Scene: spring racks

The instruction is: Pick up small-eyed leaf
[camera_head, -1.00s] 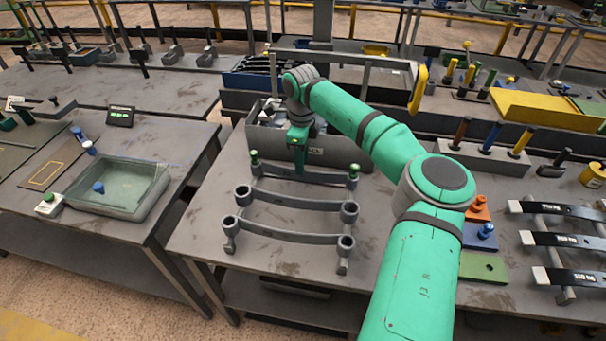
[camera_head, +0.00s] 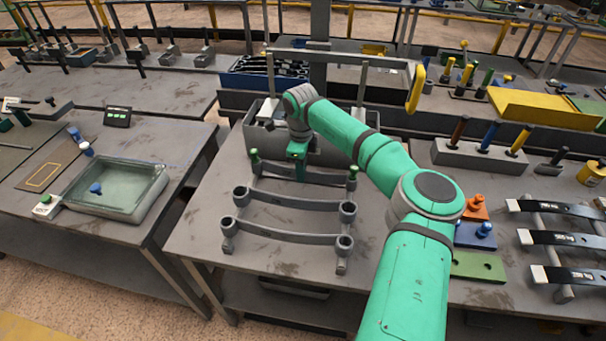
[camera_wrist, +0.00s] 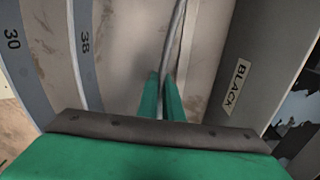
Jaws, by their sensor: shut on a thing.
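The middle leaf (camera_head: 292,203) and the near leaf (camera_head: 285,238) have larger eyes. My gripper (camera_head: 300,174) points down at the middle of the far leaf. In the wrist view, my gripper's green fingers (camera_wrist: 163,95) are shut on this leaf's thin edge (camera_wrist: 175,45). Whether it is clear of its pegs cannot be told.
A grey bin (camera_head: 340,152) labelled BLACK stands just behind the far leaf. A block with coloured pegs (camera_head: 480,158) and dark leaves on a rack (camera_head: 565,240) are to the right. A glass tray (camera_head: 140,206) is on the left table.

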